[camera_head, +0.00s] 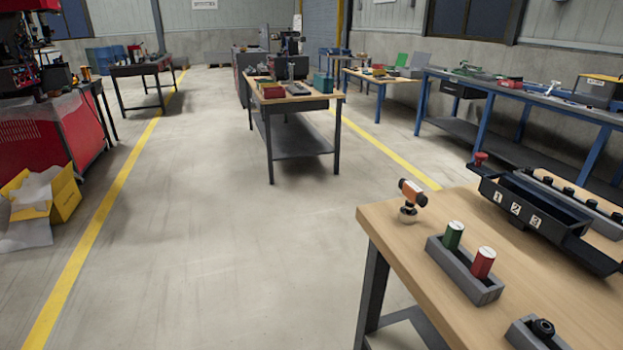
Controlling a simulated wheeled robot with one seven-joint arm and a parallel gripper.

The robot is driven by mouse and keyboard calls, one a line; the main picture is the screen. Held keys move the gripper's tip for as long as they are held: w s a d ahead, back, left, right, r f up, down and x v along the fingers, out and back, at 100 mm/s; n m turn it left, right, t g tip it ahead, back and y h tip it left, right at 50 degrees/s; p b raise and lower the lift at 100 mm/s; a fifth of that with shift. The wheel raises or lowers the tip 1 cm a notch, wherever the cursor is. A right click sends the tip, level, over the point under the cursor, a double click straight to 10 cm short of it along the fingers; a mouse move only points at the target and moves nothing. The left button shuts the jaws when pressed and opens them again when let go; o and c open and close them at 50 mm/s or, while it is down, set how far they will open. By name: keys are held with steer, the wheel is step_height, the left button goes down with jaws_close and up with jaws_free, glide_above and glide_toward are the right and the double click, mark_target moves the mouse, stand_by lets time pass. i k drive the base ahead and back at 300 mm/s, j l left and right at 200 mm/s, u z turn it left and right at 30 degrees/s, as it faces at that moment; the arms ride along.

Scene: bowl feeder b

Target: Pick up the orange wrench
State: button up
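I cannot make out an orange wrench in the head view. The only clearly orange thing close by is a small orange and black cylindrical device (412,193) on a round stand at the far left corner of the near wooden table (430,270). It does not look like a wrench. Small items on the farther benches are too small to tell apart. My gripper is not in view.
The near table also holds a grey tray (468,285) with a green and a red cylinder, a black numbered bin (530,205), and a grey holder (535,335) at the front. Benches stand farther back. Open floor (210,240) lies left of the table, with a yellow box (62,195) beyond.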

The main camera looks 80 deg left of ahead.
mark_target(408, 215)
steer(key=u, duration=1.5)
